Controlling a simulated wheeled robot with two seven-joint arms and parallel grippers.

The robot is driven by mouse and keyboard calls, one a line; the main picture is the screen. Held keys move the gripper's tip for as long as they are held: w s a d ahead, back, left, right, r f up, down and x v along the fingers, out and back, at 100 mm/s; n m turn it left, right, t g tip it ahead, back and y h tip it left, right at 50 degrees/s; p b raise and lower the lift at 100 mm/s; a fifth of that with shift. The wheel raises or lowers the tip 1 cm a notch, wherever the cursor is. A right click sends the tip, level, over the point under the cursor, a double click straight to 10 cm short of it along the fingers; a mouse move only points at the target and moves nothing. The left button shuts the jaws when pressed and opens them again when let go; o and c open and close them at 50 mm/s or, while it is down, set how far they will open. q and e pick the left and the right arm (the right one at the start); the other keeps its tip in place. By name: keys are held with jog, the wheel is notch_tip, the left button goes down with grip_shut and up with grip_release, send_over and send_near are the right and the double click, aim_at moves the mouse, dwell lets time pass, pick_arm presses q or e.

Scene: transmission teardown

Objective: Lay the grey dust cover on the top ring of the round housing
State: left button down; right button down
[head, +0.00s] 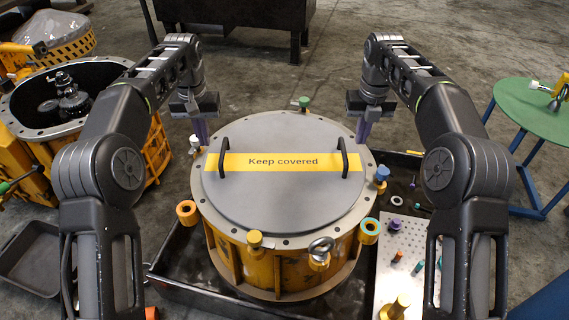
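The grey dust cover (280,200) is a flat round disc with a yellow "Keep covered" band and two black handles. It lies flat and roughly centred on the top ring (215,222) of the yellow round housing (285,262), with the ring's rim showing around it. My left gripper (201,138) points down at the housing's back left, behind and apart from the left handle (224,157). My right gripper (362,135) points down at the back right, apart from the right handle (345,157). Neither holds the cover; their finger gaps are too small to judge.
Coloured plugs, a blue one (382,174) among them, and a metal eye bolt (321,248) sit around the rim. A perforated plate (397,255) with small parts lies right. An open yellow housing (28,125) stands left, a green table (535,108) right.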

aim_at(223, 149)
pick_arm(q)
jog(key=c, duration=1.7)
grip_release()
jog(key=shift+a, duration=0.1)
pick_arm(e)
jog(key=c, duration=1.7)
grip_release()
jog(key=shift+d, duration=0.1)
